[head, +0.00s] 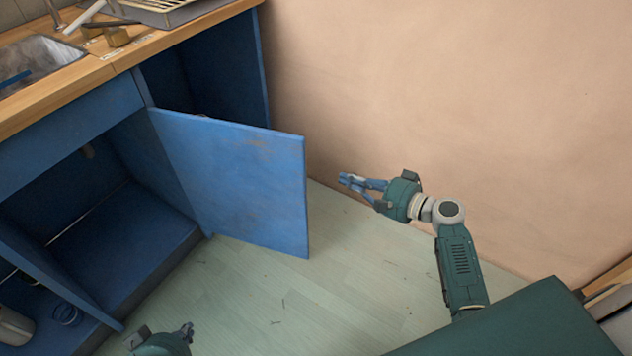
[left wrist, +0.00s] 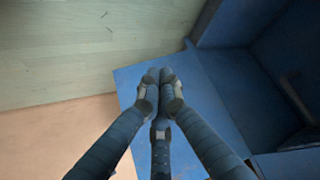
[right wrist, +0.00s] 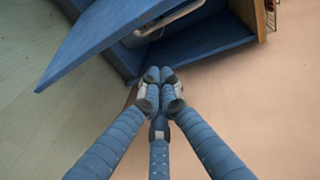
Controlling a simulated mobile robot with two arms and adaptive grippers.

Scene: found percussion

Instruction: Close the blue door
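The blue door (head: 240,180) hangs on the blue cabinet and stands open, swung out from the front over the floor. It also shows in the right wrist view (right wrist: 105,40), and a blue panel that looks like it fills the middle of the left wrist view (left wrist: 215,95). My right gripper (head: 345,180) is between the door's free edge and the wall, apart from the door, with its fingers together and empty. My left gripper (head: 187,330) is at the bottom edge, partly cut off; in its wrist view (left wrist: 159,75) the fingertips are together. I cannot tell whether it touches the door.
The cabinet's open lower compartment (head: 125,240) shows left of the door. A wooden worktop (head: 150,45) with a sink (head: 40,65) and dish rack (head: 165,10) is above. The beige wall (head: 460,100) bounds the right. The pale floor (head: 350,270) in front is clear.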

